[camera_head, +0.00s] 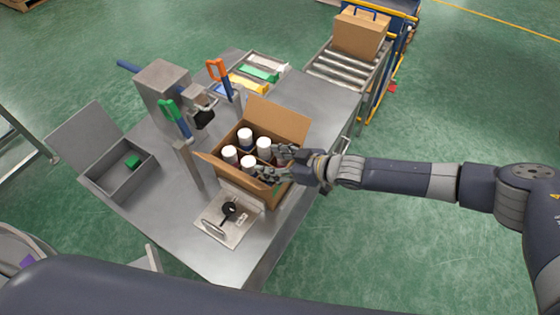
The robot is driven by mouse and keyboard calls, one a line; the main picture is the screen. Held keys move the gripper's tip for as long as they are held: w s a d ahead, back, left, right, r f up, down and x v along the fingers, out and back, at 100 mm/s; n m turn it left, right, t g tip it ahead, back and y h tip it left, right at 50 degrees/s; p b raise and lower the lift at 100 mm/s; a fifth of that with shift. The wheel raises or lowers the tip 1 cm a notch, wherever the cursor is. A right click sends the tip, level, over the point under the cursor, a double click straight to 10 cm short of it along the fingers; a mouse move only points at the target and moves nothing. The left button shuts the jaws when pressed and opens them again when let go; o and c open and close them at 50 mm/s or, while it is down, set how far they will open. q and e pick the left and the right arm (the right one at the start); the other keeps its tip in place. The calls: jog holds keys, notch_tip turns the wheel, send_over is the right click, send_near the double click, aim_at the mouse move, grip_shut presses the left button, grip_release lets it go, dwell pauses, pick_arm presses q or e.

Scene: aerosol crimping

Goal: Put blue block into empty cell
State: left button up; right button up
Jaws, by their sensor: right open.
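An open cardboard box (262,194) stands on the grey metal table (188,243). Several white-capped cans stand upright in it, including one at the back (245,134) and one at the front (249,162). My right gripper (274,164) is open at the right side of the box, with its fingers over the opening beside the cans. The gripper and cans hide part of the box's inside, so I cannot make out an empty cell. I cannot pick out a separate blue block. My left gripper is not in view.
A grey bin (113,182) with a green item (133,161) is at left. A fixture plate (240,235) lies in front. A roller conveyor (345,73) holds a closed carton (360,33).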

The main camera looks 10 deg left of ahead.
jog(key=v, duration=1.2)
dwell(0.5)
